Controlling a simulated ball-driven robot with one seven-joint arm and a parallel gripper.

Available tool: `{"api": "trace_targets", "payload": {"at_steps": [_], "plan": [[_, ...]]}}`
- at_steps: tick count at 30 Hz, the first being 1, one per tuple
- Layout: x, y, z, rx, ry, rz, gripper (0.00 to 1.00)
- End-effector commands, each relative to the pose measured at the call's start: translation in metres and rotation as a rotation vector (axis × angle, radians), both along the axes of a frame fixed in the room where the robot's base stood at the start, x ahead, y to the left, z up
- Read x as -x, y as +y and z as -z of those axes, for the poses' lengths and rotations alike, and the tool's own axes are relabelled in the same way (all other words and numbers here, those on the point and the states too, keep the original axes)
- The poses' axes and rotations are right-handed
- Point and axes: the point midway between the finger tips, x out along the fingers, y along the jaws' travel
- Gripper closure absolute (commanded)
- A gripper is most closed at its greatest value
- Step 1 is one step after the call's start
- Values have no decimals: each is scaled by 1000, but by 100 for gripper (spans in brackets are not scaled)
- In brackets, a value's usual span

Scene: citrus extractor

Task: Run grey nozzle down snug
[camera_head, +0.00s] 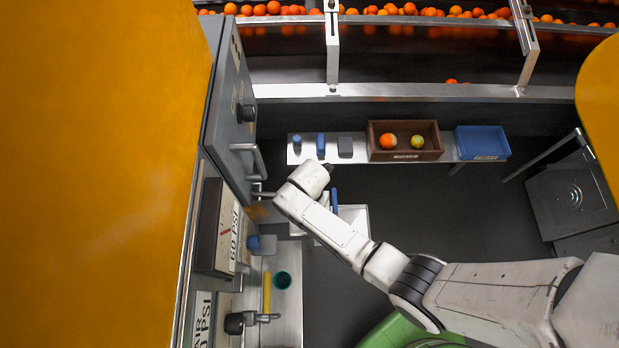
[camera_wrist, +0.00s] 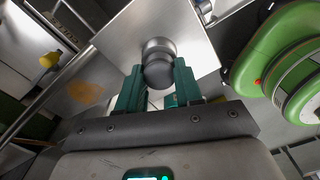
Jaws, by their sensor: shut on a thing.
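In the wrist view my gripper (camera_wrist: 158,82) has its two green fingers on either side of a dark grey rounded nozzle (camera_wrist: 158,70) and is shut on it. I cannot tell whether nozzle and collar are fully seated together. In the head view my white wrist is beside the grey cabinet, and it hides the fingers and the nozzle.
A grey cabinet door (camera_head: 228,120) with a bar handle (camera_head: 250,155) stands at the left. A brown crate (camera_head: 405,155) with fruit and a blue bin (camera_head: 482,142) stand at the back.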

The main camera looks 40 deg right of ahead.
Motion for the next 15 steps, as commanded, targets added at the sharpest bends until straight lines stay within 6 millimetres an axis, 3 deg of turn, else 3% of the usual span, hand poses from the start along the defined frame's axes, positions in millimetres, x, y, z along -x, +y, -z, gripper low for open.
{"api": "trace_targets", "payload": {"at_steps": [8,15], "plan": [[1,0,1,0,1,19,82],[0,0,1,0,2,155,82]]}}
